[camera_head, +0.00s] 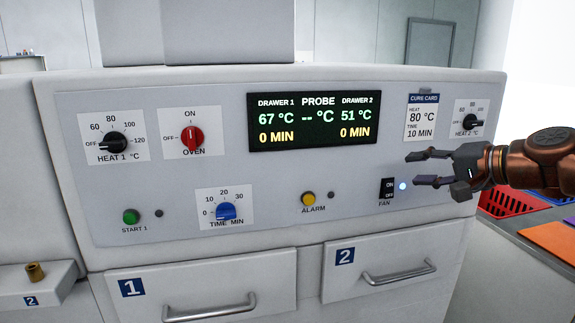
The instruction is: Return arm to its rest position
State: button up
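My gripper (413,169) reaches in from the right on my copper-brown arm. Its two dark fingers point left and are spread apart with nothing between them. In the picture they lie just right of and above the black FAN switch (387,188), below the CURE CARD (421,117). A small pale-blue light (402,186) shows beside the switch. I cannot tell how far the fingertips are from the panel.
The oven panel (345,171) carries the HEAT 1 knob (115,143), red OVEN knob (192,138), display (312,121) and HEAT 2 knob (469,121). Drawer handles (400,275) stick out below. A red crate (508,202) and orange sheet (550,240) are at right.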

jog(key=s+a+f+n+g, duration=0.45)
jog(key=s+a+f, duration=0.25)
jog(key=a+f, duration=0.4)
jog(key=s+a+f+n+g+h, duration=0.25)
jog(key=s+a+f+g, duration=0.2)
jog(key=s+f, duration=0.55)
jog(key=s+d+f+n+g+h, duration=0.1)
jog(key=s+d+f+g+h, duration=0.15)
jog(key=s+f, duration=0.45)
jog(key=s+d+f+g+h, duration=0.2)
jog(key=s+d+f+h, duration=0.15)
jog(key=s, duration=0.75)
notch_tip(320, 180, up, 13)
jog(key=p, duration=1.2)
jog(key=shift+w+d+r, duration=0.15)
jog(key=shift+d+r, duration=0.05)
jog(key=shift+d, duration=0.25)
jog(key=shift+a+y, duration=0.1)
jog(key=shift+y, duration=0.15)
